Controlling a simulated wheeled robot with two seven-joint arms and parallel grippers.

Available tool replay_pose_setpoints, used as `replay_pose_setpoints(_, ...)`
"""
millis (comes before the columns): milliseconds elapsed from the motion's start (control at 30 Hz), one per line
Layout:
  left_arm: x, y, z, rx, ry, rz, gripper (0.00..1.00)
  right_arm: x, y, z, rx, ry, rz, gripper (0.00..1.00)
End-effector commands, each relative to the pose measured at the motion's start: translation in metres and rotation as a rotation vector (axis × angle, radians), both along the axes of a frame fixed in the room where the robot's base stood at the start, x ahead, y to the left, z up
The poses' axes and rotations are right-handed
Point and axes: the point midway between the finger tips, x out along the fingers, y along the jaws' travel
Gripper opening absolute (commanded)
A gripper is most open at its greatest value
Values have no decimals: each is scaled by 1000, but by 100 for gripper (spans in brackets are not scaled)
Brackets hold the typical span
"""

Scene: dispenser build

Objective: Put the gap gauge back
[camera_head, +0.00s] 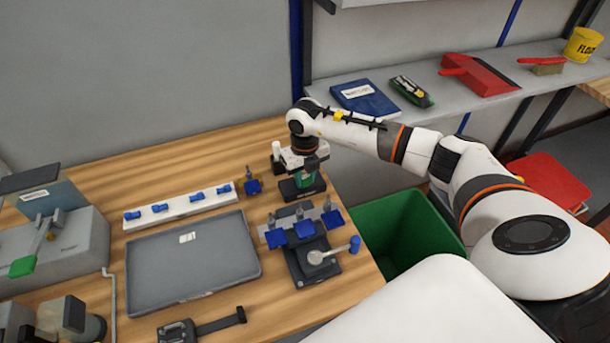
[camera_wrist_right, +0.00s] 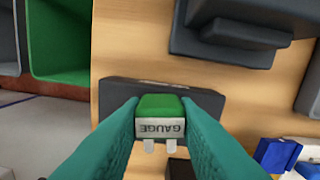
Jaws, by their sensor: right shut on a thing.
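The gap gauge, a small green block with a white label reading "GAUGE" and two pale prongs, shows in the right wrist view (camera_wrist_right: 160,108) between my teal fingers. My right gripper (camera_head: 304,172) is shut on it; the fingertips also show in the wrist view (camera_wrist_right: 160,120). In the head view the gauge is a small green patch under the gripper. A dark block-shaped stand (camera_head: 302,193) is directly below; it also shows in the wrist view (camera_wrist_right: 118,92). I cannot tell whether the gauge touches the stand. My left gripper is not in view.
A dark fixture with blue clips (camera_head: 305,228) stands just in front. A grey tray (camera_head: 190,270) and a white rail with blue pieces (camera_head: 180,207) lie left. A green bin (camera_head: 400,215) is beyond the table's right edge. A shelf (camera_head: 450,95) runs behind.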

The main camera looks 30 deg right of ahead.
Motion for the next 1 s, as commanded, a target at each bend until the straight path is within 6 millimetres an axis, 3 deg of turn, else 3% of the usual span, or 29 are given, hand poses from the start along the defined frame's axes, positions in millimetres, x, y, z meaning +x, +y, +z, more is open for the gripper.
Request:
replay_pose_setpoints(567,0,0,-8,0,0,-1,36,0,0,-9,0,0,0,5)
replay_pose_setpoints(600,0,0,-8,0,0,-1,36,0,0,-9,0,0,0,28)
replay_pose_setpoints(733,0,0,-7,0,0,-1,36,0,0,-9,0,0,0,50)
replay_pose_setpoints(933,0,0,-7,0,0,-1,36,0,0,-9,0,0,0,52)
replay_pose_setpoints(1000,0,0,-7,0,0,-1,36,0,0,-9,0,0,0,60)
